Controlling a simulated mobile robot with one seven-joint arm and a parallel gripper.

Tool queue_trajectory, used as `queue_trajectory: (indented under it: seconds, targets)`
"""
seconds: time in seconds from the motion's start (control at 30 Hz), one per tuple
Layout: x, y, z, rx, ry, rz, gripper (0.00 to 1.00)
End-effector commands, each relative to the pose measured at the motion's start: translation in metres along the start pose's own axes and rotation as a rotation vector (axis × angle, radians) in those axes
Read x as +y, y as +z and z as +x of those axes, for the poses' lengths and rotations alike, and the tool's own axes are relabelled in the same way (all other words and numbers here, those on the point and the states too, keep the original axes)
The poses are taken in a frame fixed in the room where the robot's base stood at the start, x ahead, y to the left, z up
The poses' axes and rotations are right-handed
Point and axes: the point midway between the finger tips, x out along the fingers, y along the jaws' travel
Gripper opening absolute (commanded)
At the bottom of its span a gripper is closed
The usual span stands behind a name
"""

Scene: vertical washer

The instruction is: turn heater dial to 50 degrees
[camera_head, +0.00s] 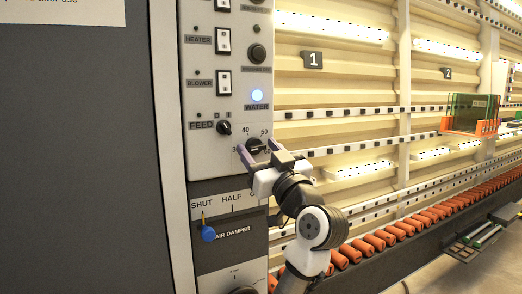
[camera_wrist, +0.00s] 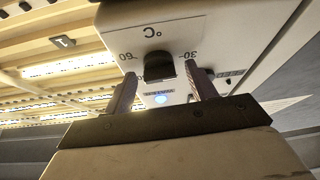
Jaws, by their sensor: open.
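The heater dial (camera_head: 254,146) is a black round knob on the light grey control panel, with 40 and 50 printed above it and 30 partly visible at its left. The wrist view shows the dial (camera_wrist: 159,67) upside down, with °C, 60 and 30 marks around it. My gripper (camera_head: 257,149) is open at the dial, one finger on each side. In the wrist view the fingers of my gripper (camera_wrist: 161,75) flank the knob with gaps; I see no clear contact. The dial's pointer cannot be made out.
Above the dial are the feed knob (camera_head: 224,128), the lit blue water light (camera_head: 257,95) and the heater switch (camera_head: 223,41). The air damper's blue knob (camera_head: 208,234) is below left. Orange rollers (camera_head: 420,214) and a rack of green panels (camera_head: 470,113) lie right.

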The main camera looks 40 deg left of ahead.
Motion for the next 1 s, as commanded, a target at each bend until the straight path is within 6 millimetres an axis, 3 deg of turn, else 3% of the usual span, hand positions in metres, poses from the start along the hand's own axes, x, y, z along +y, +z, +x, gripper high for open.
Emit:
queue_trajectory:
  seconds: [0.07, 0.4, 0.73, 1.0]
  targets:
    - [0.0000, 0.0000, -0.0002, 0.000, 0.000, 0.000, 0.56]
    - [-0.0002, 0.0000, -0.0003, 0.000, 0.000, 0.000, 0.12]
    - [-0.0007, 0.0002, -0.0003, -0.001, 0.017, 0.041, 0.12]
    - [-0.0015, -0.0002, -0.0001, -0.002, 0.083, 0.198, 0.12]
